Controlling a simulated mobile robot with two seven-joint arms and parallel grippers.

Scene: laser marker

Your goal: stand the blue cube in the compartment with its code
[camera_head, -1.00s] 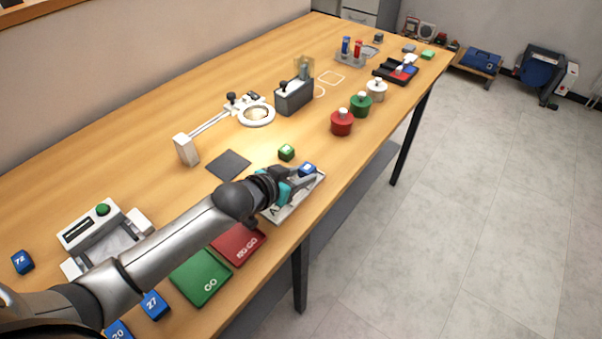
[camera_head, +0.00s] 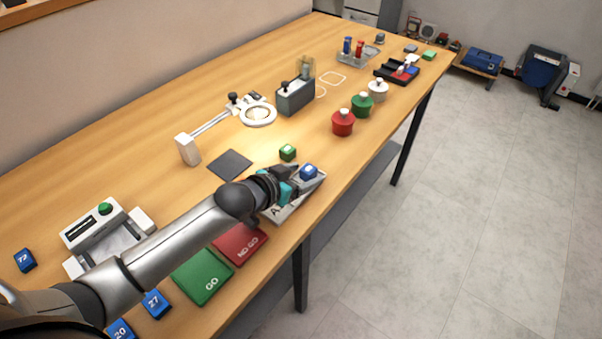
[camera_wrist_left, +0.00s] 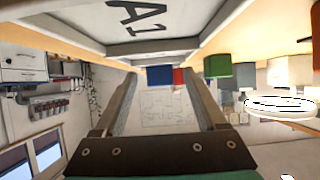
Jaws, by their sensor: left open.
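The tray's compartment walls are mostly hidden by my arm. My left gripper (camera_head: 297,178) is open and low over the tray, just left of the cube. In the left wrist view, which is upside down, the blue cube (camera_wrist_left: 160,75) shows between the open fingertips (camera_wrist_left: 158,82); I cannot tell whether they touch it. The label A1 (camera_wrist_left: 137,14) shows beside the fingers. My right gripper is not in view.
Green GO (camera_head: 202,276) and red NO-GO (camera_head: 240,243) plates lie at the near edge. Blue cubes numbered 72 (camera_head: 25,260), 27 (camera_head: 156,303) and 20 (camera_head: 121,330) stand left. Red (camera_head: 343,123) and green pots stand right.

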